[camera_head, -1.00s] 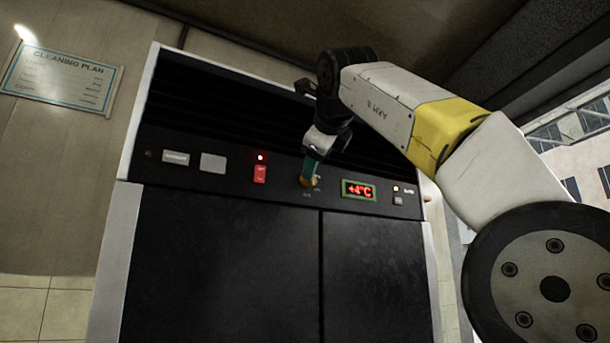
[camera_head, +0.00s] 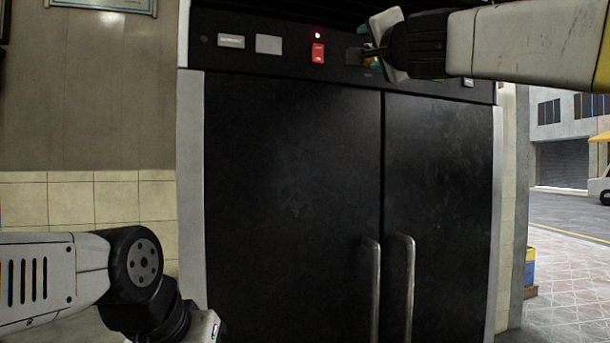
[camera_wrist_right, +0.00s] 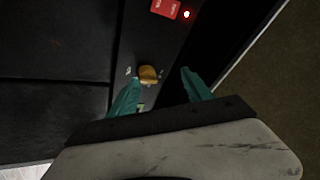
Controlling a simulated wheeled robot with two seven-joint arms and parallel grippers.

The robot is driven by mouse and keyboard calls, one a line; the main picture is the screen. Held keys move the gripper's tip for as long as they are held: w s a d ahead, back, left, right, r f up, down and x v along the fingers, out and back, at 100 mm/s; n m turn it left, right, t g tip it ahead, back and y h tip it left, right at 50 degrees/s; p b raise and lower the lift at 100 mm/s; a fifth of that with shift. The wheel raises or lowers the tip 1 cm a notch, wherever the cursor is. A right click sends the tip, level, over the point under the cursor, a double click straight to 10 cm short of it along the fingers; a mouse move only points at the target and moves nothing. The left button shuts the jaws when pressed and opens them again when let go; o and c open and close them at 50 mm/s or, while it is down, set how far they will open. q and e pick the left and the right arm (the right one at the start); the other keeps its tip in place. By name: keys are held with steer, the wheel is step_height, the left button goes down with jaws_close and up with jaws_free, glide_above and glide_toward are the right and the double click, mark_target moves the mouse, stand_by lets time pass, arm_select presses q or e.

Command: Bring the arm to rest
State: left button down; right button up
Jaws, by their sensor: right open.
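My right arm comes in from the upper right of the head view. Its gripper (camera_head: 371,57) is in front of the black cabinet's control panel (camera_head: 286,46). In the right wrist view the gripper's teal fingers (camera_wrist_right: 162,86) are apart with nothing held between them. A yellow-brown knob (camera_wrist_right: 148,75) on the panel shows just beyond the fingers, close to the left one; I cannot tell whether they touch. My left arm is at the lower left of the head view; only part of its hand (camera_head: 208,328) shows, and its fingers are out of frame.
The cabinet's black doors (camera_head: 290,190) with two vertical handles (camera_head: 406,285) stand ahead. A red switch (camera_head: 318,53) and its red light are on the panel. A tiled wall (camera_head: 90,205) is at the left. An open street (camera_head: 570,260) shows at the right.

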steer(key=s+a+f+n+g+y, duration=0.1)
steer(key=a+f+n+g, duration=0.15)
steer(key=f, duration=0.65)
steer(key=s+a+f+n+g+y, duration=0.1)
steer(key=f+n+g+y, duration=0.2)
steer(key=f, duration=0.5)
steer(key=s+a+f+n+g, duration=0.15)
steer(key=f+n, duration=0.25)
steer(key=f, duration=0.5)
steer(key=s+d+f+g+h, duration=0.1)
steer(key=s+d+f+g, duration=0.1)
steer(key=f, duration=0.7)
steer(key=s+d+f+n+g+h, duration=0.1)
steer(key=s+f+g, duration=0.3)
steer(key=f, duration=0.5)
steer(key=s+d+f+n+g+h, duration=0.1)
steer(key=s+d+f+g+h, duration=0.1)
steer(key=s+f, duration=0.5)
step_height(320, 180, down, 3)
steer(key=shift+d+r+g, duration=0.2)
steer(key=shift+d+g, duration=0.2)
steer(key=shift+g, duration=0.1)
